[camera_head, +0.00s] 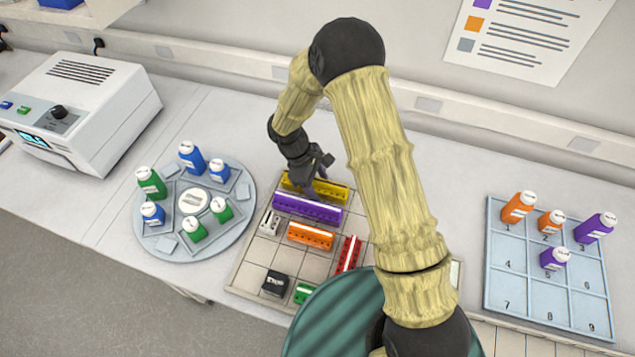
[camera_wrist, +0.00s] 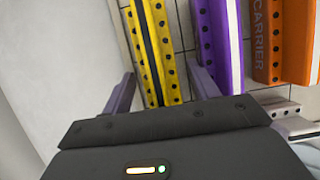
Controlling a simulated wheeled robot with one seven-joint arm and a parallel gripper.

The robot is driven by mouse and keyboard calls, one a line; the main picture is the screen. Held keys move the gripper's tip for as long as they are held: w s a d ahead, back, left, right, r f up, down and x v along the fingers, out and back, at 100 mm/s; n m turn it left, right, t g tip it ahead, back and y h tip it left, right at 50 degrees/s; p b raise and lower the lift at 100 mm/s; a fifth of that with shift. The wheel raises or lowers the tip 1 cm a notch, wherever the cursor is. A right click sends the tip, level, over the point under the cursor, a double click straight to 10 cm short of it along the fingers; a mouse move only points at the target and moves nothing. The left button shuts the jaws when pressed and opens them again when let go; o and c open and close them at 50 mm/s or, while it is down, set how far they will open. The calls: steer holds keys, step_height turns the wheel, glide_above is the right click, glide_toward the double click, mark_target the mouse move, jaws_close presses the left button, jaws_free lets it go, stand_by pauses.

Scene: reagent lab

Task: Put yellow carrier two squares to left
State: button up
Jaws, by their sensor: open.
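The yellow carrier (camera_head: 330,188) is a long block with dark holes along its side. It lies at the back edge of the gridded board (camera_head: 253,252), just behind the long purple carrier (camera_head: 307,208). My gripper (camera_head: 314,172) is over the yellow carrier, with its fingers pointing down and partly hidden in the head view. In the wrist view the yellow carrier (camera_wrist: 150,45) runs between the two spread fingers of my gripper (camera_wrist: 161,76). One finger is on its outer side, the other near the gap to the purple carrier (camera_wrist: 220,45). Contact cannot be told.
An orange carrier (camera_head: 311,236), a red carrier (camera_head: 348,254), a small grey carrier (camera_head: 270,223), a black one (camera_head: 275,283) and a green one (camera_head: 304,293) share the board. A round bottle rack (camera_head: 235,239) stands left, a numbered blue tray (camera_head: 507,295) right. My arm hides the board's right side.

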steer(key=b+v, duration=0.2)
steer(key=v, duration=1)
steer(key=shift+r+b, duration=0.15)
steer(key=shift+b, duration=0.15)
steer(key=s+d+r+m+t+y, duration=0.2)
steer(key=s+d+m, duration=0.5)
steer(key=d, duration=0.2)
steer(key=s+d+r+m+t+y, duration=0.2)
steer(key=s+d+m, duration=0.5)
steer(key=d, duration=0.1)
steer(key=shift+d+r, duration=0.35)
steer(key=shift+d, duration=0.05)
